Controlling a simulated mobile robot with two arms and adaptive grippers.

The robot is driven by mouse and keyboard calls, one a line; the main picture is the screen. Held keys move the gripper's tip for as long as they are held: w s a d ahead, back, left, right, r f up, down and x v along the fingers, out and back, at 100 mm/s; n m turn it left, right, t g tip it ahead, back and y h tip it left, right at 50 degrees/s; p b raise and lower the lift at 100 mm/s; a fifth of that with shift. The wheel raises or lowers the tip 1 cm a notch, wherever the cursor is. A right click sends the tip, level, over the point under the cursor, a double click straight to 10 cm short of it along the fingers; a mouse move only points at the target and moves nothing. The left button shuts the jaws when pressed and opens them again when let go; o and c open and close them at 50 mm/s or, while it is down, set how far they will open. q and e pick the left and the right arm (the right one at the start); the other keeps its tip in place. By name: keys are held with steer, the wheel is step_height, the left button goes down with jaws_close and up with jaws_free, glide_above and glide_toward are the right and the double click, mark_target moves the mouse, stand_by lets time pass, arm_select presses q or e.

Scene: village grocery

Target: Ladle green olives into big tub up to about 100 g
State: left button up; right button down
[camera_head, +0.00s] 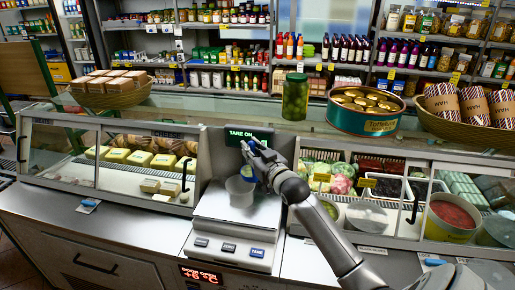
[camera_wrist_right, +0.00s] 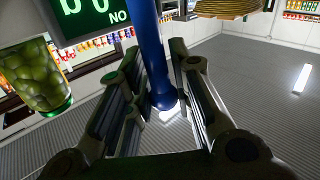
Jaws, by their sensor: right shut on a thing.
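My right gripper (camera_head: 258,165) is above the scale in the middle of the counter. It is shut on the blue handle of the ladle (camera_wrist_right: 152,50), which stands between its fingers in the right wrist view. The ladle's bowl cannot be made out. A clear tub (camera_head: 239,192) stands on the scale plate (camera_head: 215,205), just below and left of the gripper. The display (camera_head: 247,136) reads "TARE ON" and is partly covered by my gripper. A jar of green olives (camera_head: 295,97) stands on the glass top; it also shows in the right wrist view (camera_wrist_right: 35,75). My left gripper is not in view.
A refrigerated case holds cheeses (camera_head: 140,157) to the left and several food containers to the right, including a red-filled tub (camera_head: 452,214). A large round tin (camera_head: 362,118) and baskets (camera_head: 108,98) stand on the glass top.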

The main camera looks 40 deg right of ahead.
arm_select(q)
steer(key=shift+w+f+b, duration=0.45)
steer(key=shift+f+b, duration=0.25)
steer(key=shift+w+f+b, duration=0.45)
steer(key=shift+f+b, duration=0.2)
arm_select(e)
steer(key=w+a+f+n, duration=0.1)
steer(key=a+f+n, duration=0.3)
steer(key=a+n, duration=0.7)
steer(key=shift+w+f, duration=0.15)
steer(key=shift+f, duration=0.25)
steer(key=shift+d, duration=0.1)
